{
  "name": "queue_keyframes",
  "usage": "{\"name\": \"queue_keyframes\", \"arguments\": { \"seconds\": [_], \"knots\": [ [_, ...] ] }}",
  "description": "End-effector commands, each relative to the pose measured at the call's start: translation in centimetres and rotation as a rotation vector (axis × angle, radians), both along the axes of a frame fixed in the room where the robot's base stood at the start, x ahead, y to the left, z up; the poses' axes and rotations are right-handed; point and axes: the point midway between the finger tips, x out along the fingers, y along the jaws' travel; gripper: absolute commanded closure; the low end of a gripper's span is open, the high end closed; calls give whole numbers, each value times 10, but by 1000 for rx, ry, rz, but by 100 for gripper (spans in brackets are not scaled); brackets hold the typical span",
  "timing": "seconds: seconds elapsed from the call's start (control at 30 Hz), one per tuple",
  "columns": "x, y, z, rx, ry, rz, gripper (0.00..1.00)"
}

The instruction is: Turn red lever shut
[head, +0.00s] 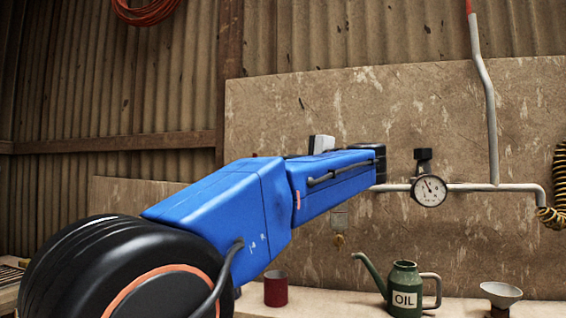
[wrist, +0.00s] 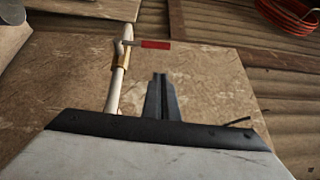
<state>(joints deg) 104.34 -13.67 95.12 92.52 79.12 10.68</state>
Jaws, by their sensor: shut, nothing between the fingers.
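The red lever (wrist: 156,44) shows in the wrist view, above the middle. It sticks out to the right from a brass-coloured valve (wrist: 123,54) on a pale pipe (wrist: 117,90), roughly across the pipe. My gripper (wrist: 158,76) is shut and empty. Its fingertips appear just below the lever in the picture, with a gap between; the depth of that gap is hard to judge. In the head view I cannot make out the lever or my fingers; my blue arm covers part of the wall pipe there.
In the head view, a gauge (head: 429,190) sits on the wall pipe (head: 500,187). A green oil can (head: 404,287), a red cup (head: 276,288) and a funnel (head: 501,294) stand on the bench below. A coiled hose (head: 557,190) hangs at the right. A red coil (wrist: 292,22) shows in the wrist view.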

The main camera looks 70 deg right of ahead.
Motion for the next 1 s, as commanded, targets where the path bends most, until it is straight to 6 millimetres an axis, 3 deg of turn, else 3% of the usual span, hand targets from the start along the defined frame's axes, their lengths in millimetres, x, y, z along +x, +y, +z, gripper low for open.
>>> {"name": "queue_keyframes", "arguments": {
  "seconds": [0.5, 1.0],
  "knots": [
    [-52, 23, 0, 1, 1, -2, 100],
    [-56, 27, -2, 2, 4, 4, 100]
  ]
}}
